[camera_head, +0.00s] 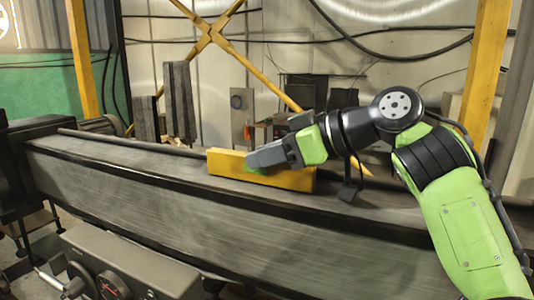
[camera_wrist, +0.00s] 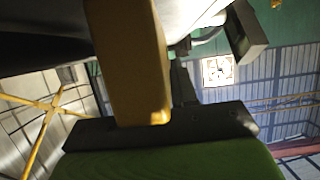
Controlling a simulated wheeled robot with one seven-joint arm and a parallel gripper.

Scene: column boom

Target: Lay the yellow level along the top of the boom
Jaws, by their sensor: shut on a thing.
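The yellow level (camera_head: 290,180) is a rectangular bar at the boom's top, lengthwise roughly along it. Its lower edge appears at or just above the top surface; I cannot tell if it touches. The boom (camera_head: 180,205) is a long dark grey beam crossing the head view. My gripper (camera_head: 256,160) comes from the right and is shut on the level near its middle, hiding part of its face. In the wrist view the level (camera_wrist: 138,65) runs up from the dark jaw part, with its far end out of frame.
A thin dark rod (camera_head: 140,142) runs along the boom's back edge at left. A grey box with knobs (camera_head: 130,265) stands in front of the boom at lower left. Yellow braces (camera_head: 214,35) and hanging cables are behind. The boom top left of the level is clear.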

